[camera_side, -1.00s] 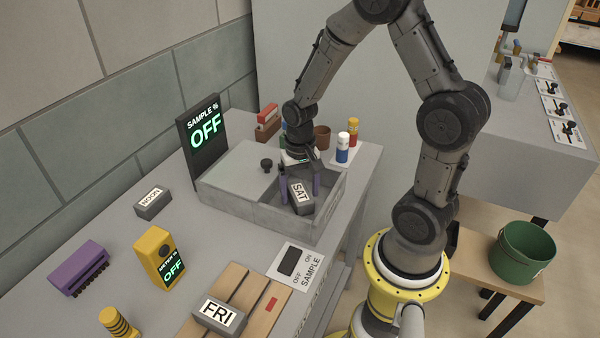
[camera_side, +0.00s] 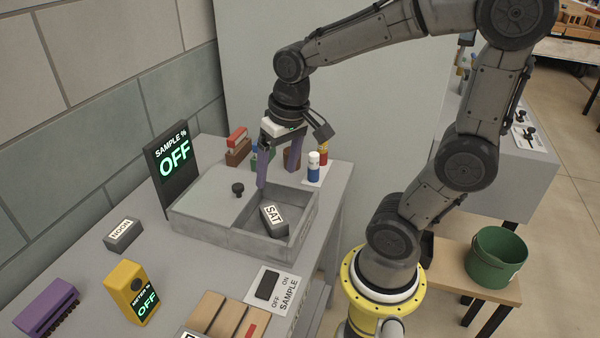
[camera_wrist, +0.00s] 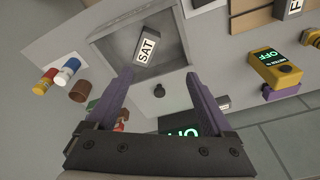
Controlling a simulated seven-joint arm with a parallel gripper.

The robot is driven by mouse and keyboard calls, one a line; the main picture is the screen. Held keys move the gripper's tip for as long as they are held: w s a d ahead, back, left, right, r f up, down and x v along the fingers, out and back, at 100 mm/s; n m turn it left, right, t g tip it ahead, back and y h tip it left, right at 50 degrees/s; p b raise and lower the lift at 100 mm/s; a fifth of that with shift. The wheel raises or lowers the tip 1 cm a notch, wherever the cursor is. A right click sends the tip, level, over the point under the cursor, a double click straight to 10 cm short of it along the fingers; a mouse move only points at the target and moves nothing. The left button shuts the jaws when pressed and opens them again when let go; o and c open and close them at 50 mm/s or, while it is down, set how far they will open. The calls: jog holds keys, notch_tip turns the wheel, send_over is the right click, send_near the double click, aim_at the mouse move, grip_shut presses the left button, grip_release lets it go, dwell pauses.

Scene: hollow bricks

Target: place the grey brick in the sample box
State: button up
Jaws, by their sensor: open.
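A grey brick with a white SAT label (camera_side: 273,220) lies inside the open compartment of the grey sample box (camera_side: 215,236), tilted in the side view, with one end seeming to rest by the wall. It also shows in the wrist view (camera_wrist: 146,47), inside the box. My gripper (camera_side: 279,177) is above the box, open and empty, its purple fingers apart and clear of the brick. The fingers also show in the wrist view (camera_wrist: 158,82). Another grey brick, labelled NOON (camera_side: 124,235), lies on the table left of the box.
The SAMPLE % sign (camera_side: 172,165) reads OFF behind the box. A black-knobbed lid (camera_side: 215,197) covers the box's left part. A yellow meter (camera_side: 132,290), a purple block (camera_side: 46,306) and a switch plate (camera_side: 271,289) stand in front. Coloured bottles (camera_side: 314,165) stand behind.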

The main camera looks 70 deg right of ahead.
jog(key=s+a+r+n+t, duration=0.3)
jog(key=s+a+n, duration=0.1)
jog(key=s, duration=0.3)
jog(key=shift+s+a+r+n, duration=0.25)
jog(key=shift+s+r+n, duration=0.15)
jog(key=shift+n, duration=0.3)
